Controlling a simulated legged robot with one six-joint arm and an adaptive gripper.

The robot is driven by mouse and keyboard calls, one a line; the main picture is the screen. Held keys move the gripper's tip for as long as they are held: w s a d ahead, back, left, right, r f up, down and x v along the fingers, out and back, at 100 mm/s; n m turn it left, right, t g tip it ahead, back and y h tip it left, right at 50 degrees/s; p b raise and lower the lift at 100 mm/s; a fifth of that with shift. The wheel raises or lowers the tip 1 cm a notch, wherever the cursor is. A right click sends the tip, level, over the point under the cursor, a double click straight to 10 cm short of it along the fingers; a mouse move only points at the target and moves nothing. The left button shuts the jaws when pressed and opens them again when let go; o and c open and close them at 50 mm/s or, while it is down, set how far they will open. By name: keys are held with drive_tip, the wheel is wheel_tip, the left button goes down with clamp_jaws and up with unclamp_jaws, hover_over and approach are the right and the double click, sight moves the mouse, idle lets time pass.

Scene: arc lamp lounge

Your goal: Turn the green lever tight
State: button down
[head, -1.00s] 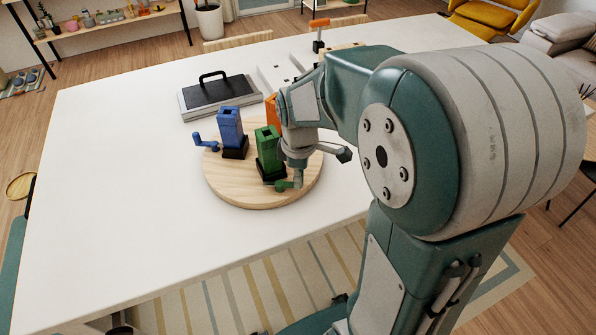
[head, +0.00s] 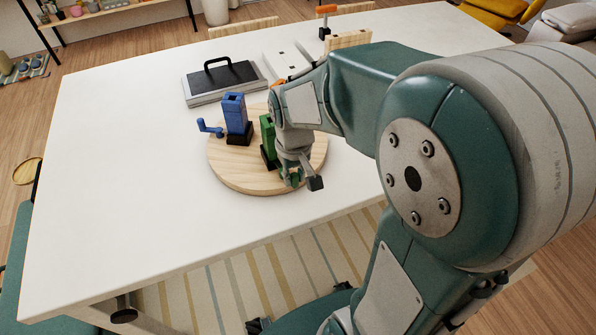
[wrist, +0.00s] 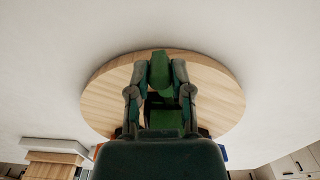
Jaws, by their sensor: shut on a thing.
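The green post (head: 268,142) stands on a round wooden board, partly hidden by my wrist in the head view. My gripper (head: 295,178) points down at the near side of this post, over the front of the board. In the wrist view the green lever (wrist: 160,72) sits between the two fingers of my gripper (wrist: 159,80), which are shut on it. In the head view the lever is mostly covered by the gripper.
The round board (head: 232,172) lies on a white table (head: 130,190). A blue post (head: 235,115) with a blue crank (head: 209,128) stands left of the green one. A black-handled grey case (head: 222,82) lies behind. The table's left side is clear.

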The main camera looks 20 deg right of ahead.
drive_tip(key=shift+s+a+m, duration=0.1)
drive_tip(key=shift+a+m, duration=0.35)
drive_tip(key=shift+m, duration=0.75)
drive_tip(key=c, duration=0.5)
unclamp_jaws()
drive_tip(key=shift+a, duration=0.1)
drive_tip(key=shift+c, duration=0.2)
wheel_tip(320, 180, up, 12)
